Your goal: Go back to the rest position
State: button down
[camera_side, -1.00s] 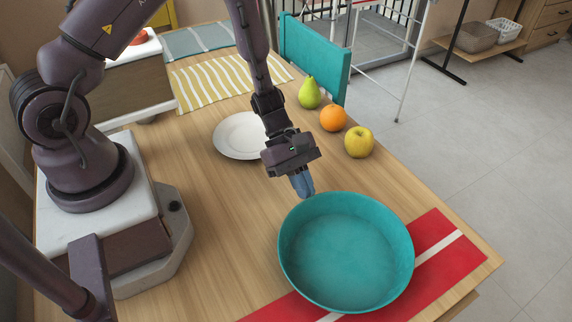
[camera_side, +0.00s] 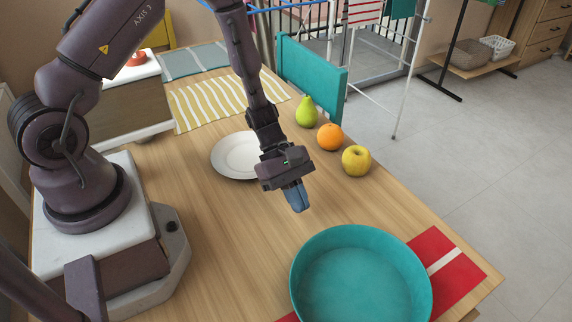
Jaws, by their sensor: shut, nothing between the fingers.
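My gripper (camera_side: 297,202) hangs above the middle of the wooden table, pointing down, with its blue fingertips together and nothing between them. It is to the left of and behind the large teal bowl (camera_side: 361,235), clear of its rim. The bowl is empty as far as I can see, and its front edge is cut off by the picture. My wrist partly covers the right edge of the white plate (camera_side: 232,157).
A pear (camera_side: 306,112), an orange (camera_side: 330,137) and a yellow apple (camera_side: 356,161) stand in a row to the right of my wrist. A red cloth (camera_side: 440,262) lies under the bowl. A striped cloth (camera_side: 215,100) lies behind the plate. Bare wood (camera_side: 235,240) is left of my gripper.

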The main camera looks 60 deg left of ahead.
jog(key=v, duration=0.9)
jog(key=s+r+m+t+y, duration=0.1)
jog(key=s+r+m+y, duration=0.2)
jog(key=r+m, duration=0.3)
jog(key=s+a+r+m+t+y, duration=0.1)
jog(key=s+r+m+t+y, duration=0.1)
jog(key=s+r+m, duration=0.3)
jog(key=s+r+m+t+y, duration=0.2)
jog(key=s+r+m+y, duration=0.2)
jog(key=r+m, duration=0.3)
notch_tip(320, 180, up, 6)
jog(key=shift+s+a+f+m, duration=0.15)
jog(key=shift+s+a+m, duration=0.1)
jog(key=shift+a+m, duration=0.15)
